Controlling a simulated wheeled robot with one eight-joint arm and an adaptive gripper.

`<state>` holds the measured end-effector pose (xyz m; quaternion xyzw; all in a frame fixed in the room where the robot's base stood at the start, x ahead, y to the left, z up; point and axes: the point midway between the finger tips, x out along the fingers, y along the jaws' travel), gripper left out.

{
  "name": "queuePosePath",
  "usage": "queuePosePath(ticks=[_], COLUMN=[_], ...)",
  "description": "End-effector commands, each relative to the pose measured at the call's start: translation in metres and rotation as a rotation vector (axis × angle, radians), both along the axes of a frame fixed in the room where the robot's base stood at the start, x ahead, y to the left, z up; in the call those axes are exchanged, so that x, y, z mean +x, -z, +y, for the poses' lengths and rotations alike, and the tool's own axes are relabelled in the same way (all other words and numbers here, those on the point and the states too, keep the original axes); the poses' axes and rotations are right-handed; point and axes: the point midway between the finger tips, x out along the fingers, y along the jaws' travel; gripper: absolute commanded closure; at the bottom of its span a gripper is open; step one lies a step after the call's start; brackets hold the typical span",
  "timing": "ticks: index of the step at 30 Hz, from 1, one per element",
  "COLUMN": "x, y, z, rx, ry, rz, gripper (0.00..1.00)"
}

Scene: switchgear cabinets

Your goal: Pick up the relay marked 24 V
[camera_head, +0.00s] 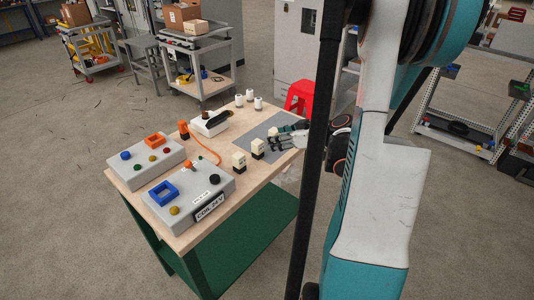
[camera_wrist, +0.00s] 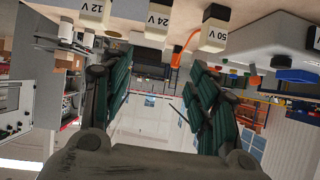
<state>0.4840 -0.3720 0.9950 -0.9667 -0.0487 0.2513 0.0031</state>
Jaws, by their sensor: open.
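The relay marked 24 V (camera_wrist: 158,22) is a small cream block, shown upside down near the top middle of the wrist view. It lies between the lines of my two dark green fingers. In the head view it appears to be the cream block (camera_head: 258,148) just left of my fingertips. My gripper (camera_head: 270,143) is open and empty, low over the table, fingers pointing left. Its spread fingers also show in the wrist view (camera_wrist: 158,50). The relay marked 50 V (camera_wrist: 213,33) is to its right, and the one marked 12 V (camera_wrist: 90,15) to its left, partly covered.
The wooden table top (camera_head: 215,232) carries two grey control boxes (camera_head: 145,160) at left. An orange cable (camera_head: 206,152) runs behind the relays. Several white cylinders (camera_head: 250,95) stand at the back. A grey mat (camera_head: 262,128) lies near my gripper. A red stool (camera_head: 300,96) stands behind the table.

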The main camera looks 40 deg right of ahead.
Motion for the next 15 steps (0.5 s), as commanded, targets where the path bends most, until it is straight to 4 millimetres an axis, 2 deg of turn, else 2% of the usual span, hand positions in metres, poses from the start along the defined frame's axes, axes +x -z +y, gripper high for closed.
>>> queuePosePath(ticks=[2,5,15], x=[-0.007,-0.005,0.047], y=[0.006,0.01,0.04], z=[-0.011,-0.015,-0.009], rx=[-0.02,-0.03,-0.03], ry=[0.012,0.014,0.012], rz=[-0.008,-0.011,-0.01], gripper=[0.46,0.46,0.46])
